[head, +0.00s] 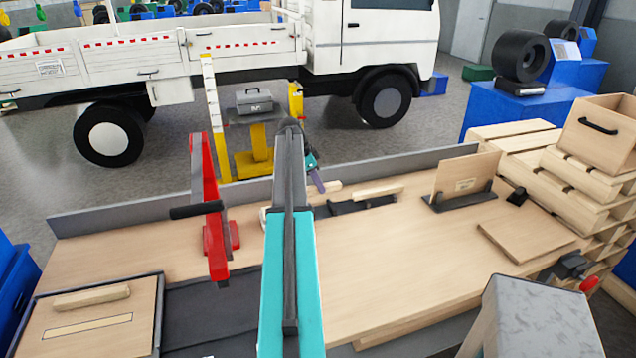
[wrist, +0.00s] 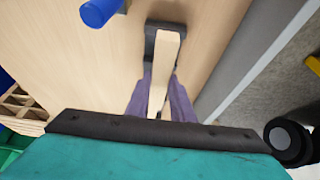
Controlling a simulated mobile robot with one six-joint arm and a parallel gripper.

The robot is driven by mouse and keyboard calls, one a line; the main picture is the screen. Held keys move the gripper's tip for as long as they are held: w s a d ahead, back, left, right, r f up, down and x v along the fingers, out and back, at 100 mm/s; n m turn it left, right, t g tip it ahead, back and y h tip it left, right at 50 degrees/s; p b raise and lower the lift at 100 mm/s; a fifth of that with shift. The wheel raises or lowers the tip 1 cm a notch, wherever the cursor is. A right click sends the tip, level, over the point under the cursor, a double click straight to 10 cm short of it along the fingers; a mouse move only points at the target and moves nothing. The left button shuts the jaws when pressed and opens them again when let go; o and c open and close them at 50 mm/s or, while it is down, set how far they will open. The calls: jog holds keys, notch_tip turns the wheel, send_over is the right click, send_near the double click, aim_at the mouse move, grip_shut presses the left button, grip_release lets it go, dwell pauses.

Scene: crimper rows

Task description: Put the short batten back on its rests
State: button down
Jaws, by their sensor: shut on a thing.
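My gripper (head: 316,178) has purple fingers and is low over the rear of the bench, beyond my teal arm. In the wrist view, its fingers (wrist: 162,80) are shut on a pale wooden batten (wrist: 166,48), one on each side. The batten's far end lies over a dark rest (wrist: 152,28); I cannot tell whether they touch. In the head view, part of this batten (head: 328,187) shows beside the fingers; my arm hides the rest of it.
A red upright tool (head: 209,205) stands left of my arm. A tray (head: 60,342) with a pale wood strip (head: 91,297) is at front left. An upright board (head: 466,182) stands in a dark stand at right. The bench middle is clear.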

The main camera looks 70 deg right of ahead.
jog(key=shift+f+b, duration=1.55)
jog(key=shift+f, duration=1.75)
jog(key=c, duration=1.5)
grip_release()
jog(key=shift+o, duration=0.2)
jog(key=b+v, duration=0.3)
jog(key=v, duration=1)
jog(key=shift+r, duration=0.1)
jog(key=shift+a+r, duration=0.15)
jog(key=shift+r, duration=0.15)
jog(key=shift+r, duration=0.1)
